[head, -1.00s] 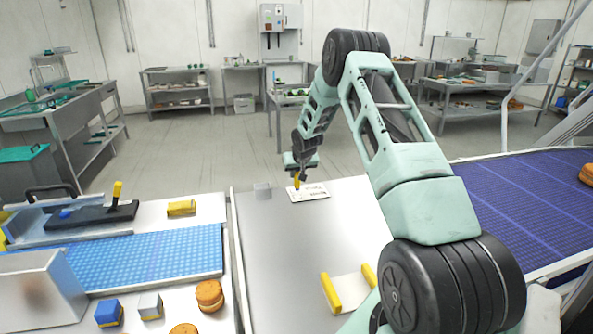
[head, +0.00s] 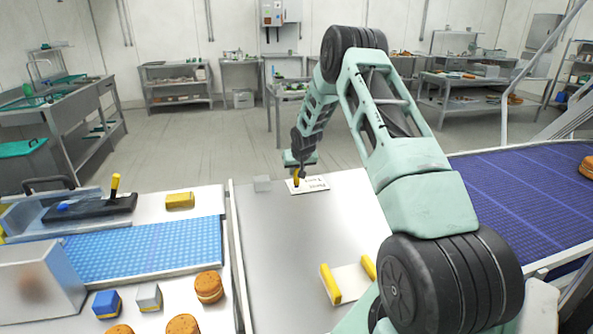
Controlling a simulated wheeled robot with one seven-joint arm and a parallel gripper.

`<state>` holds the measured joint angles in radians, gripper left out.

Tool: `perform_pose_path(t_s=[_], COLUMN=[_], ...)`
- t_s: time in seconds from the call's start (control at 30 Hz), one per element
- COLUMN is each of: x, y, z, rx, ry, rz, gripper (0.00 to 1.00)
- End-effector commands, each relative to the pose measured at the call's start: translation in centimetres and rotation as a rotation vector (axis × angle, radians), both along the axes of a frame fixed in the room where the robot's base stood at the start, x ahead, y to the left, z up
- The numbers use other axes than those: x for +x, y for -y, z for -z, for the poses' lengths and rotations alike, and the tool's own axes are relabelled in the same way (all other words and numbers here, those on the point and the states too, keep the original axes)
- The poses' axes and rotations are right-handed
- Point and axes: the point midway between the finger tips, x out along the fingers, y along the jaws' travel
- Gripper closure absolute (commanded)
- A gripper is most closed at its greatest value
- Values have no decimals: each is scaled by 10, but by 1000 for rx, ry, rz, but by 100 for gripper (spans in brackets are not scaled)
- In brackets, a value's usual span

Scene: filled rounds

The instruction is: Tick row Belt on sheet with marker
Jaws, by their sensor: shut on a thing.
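The sheet (head: 318,186) is a small white card with dark print, lying at the far edge of the grey metal table. Its rows are too small to read, so I cannot tell which is Belt. My gripper (head: 297,172) is above the sheet's left part, shut on the yellow marker (head: 296,182). The marker points down at the sheet. I cannot tell whether its tip touches the sheet, and no tick can be made out.
A white plate with yellow side bars (head: 331,284) lies nearer. A blue belt (head: 140,247) with filled rounds (head: 208,287) beside it is at left; a dark blue conveyor (head: 525,200) is at right. The table's middle is clear.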

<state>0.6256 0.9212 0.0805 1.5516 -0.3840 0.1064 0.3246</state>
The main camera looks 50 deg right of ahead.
Motion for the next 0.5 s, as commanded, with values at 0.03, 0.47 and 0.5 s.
perform_pose_path(t_s=[0.03,0.47,0.5], x=[0,0,0], y=[0,0,0], z=[0,5,6], rx=[0,0,0], ry=[0,0,0], rz=[0,0,0], gripper=[100,100,100])
